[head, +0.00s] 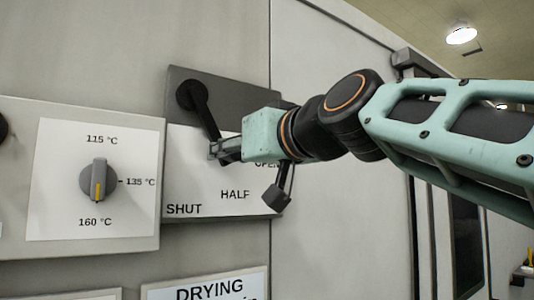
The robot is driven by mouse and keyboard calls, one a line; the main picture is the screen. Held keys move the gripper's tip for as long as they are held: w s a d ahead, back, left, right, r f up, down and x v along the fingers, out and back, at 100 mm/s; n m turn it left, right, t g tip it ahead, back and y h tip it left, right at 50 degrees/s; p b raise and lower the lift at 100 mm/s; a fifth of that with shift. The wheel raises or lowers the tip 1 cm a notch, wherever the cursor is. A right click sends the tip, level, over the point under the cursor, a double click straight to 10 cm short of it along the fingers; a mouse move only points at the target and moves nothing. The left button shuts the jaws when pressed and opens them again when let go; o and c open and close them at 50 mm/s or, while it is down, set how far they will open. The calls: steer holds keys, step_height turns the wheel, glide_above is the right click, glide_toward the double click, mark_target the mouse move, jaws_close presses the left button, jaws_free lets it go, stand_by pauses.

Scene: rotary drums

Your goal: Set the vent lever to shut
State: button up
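The vent lever (201,109) is a black arm on a round pivot, mounted on a dark plate with a white label panel. It slants down and right from the pivot, roughly toward HALF and clear of the SHUT mark (184,209). The HALF mark (235,195) is readable, and the OPEN mark (267,162) is partly covered by my wrist. My gripper (216,149) reaches in from the right, with its fingertips at the lever's lower end. The fingers hide that end, so I cannot tell whether they grip it.
A temperature dial (99,181) with a yellow pointer stands on a panel to the left. A sign reading DRYING (208,290) is below. A small black block (276,198) hangs beneath my wrist, in front of the lever plate's lower right corner.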

jaws_close()
